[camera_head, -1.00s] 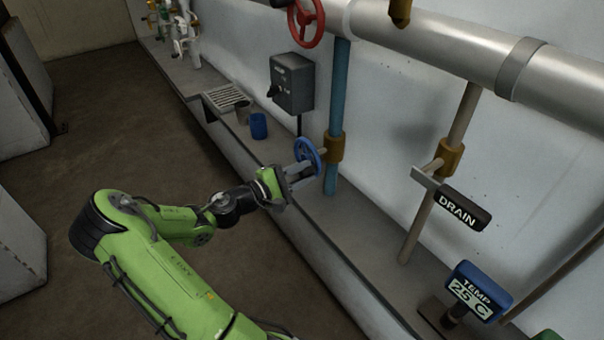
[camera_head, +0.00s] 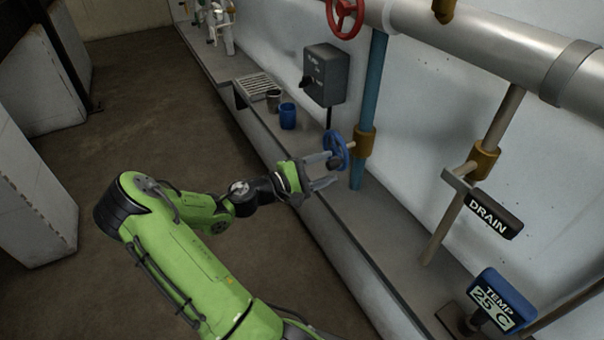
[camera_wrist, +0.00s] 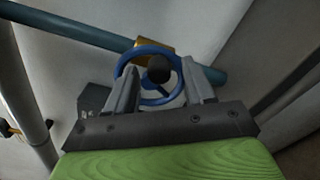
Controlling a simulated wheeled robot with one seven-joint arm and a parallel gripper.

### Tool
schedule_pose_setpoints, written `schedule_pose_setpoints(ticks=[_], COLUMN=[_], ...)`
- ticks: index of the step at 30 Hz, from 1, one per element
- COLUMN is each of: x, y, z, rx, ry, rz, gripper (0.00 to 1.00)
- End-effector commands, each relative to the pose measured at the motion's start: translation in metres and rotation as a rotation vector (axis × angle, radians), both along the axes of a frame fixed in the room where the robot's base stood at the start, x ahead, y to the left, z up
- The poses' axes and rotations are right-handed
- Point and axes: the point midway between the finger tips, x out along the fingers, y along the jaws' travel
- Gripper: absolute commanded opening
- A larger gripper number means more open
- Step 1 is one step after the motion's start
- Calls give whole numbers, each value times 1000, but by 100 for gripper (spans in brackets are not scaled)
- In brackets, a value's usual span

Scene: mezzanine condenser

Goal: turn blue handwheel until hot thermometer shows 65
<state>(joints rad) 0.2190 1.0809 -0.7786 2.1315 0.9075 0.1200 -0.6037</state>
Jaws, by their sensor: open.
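The blue handwheel (camera_head: 337,151) sits on a brass valve (camera_head: 365,142) on the blue vertical pipe (camera_head: 369,95). In the wrist view the blue handwheel (camera_wrist: 133,58) shows between and beyond my two fingers, with a dark round knob (camera_wrist: 159,69) in front of it. My gripper (camera_head: 329,169) is open, its fingers pointing at the wheel; it also shows in the wrist view (camera_wrist: 161,88). I cannot tell whether a finger touches the wheel. A blue temperature display (camera_head: 497,298) at the lower right reads 25 C; whether it is the hot one is not shown.
A red handwheel (camera_head: 345,14) is above, by the large silver pipe (camera_head: 470,45). A DRAIN lever (camera_head: 484,213) sticks out at right.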

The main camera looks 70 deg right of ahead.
Motion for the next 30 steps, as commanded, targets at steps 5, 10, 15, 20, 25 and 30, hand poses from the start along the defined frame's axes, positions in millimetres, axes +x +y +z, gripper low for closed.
schedule_pose_setpoints(ticks=[5,10,15,20,25,30], x=[35,67,87,93,93,93], y=[38,74,98,105,105,105], z=[2,2,1,0,0,0], rx=[1,0,0,0,0,0], ry=[0,-1,0,0,0,0], rz=[9,9,5,2,1,1], gripper=[53,53,53,53,53,53])
